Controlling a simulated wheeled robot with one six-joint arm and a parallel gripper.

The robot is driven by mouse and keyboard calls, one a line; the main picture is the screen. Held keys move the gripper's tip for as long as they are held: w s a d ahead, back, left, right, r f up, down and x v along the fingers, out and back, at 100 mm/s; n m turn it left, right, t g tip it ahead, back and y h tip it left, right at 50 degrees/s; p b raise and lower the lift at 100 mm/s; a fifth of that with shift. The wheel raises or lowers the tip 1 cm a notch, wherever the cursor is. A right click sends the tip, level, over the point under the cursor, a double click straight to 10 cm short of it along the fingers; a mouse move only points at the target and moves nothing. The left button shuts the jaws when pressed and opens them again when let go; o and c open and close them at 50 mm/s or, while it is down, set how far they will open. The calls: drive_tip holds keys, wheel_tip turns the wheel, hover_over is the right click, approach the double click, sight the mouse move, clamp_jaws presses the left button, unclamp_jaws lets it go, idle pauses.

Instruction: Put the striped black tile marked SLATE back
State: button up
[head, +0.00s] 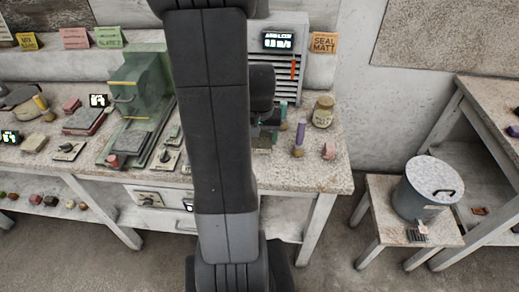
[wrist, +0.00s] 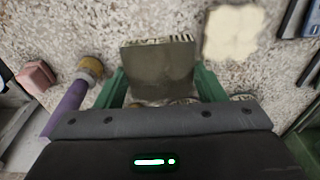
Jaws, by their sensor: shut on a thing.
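My gripper (wrist: 160,90) is shut on a dark grey-olive tile (wrist: 158,68), which sits between its two green fingers in the wrist view. The tile's far edge carries a black and pale pattern, too small to read as a word. Speckled worktop shows around and below the tile. I cannot tell whether the tile touches it. In the head view my arm covers the middle of the bench, and the tile cannot be made out there.
A pale patch (wrist: 233,33) lies beyond the tile. A green glassy stand (head: 140,95) is left of my arm. A lidded bin (head: 428,190) stands on a stool.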

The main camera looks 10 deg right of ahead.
sight(261, 158)
drive_tip(key=shift+f, duration=3.25)
drive_tip(key=shift+f, duration=0.25)
drive_tip(key=o, duration=1.3)
drive_tip(key=shift+r, duration=0.1)
drive_tip(key=shift+c, duration=0.2)
drive_tip(key=r, duration=0.4)
drive_tip(key=s+r, duration=0.1)
drive_tip(key=r, duration=0.7)
drive_tip(key=shift+s+a+r, duration=0.15)
drive_tip(key=shift+s+a, duration=0.05)
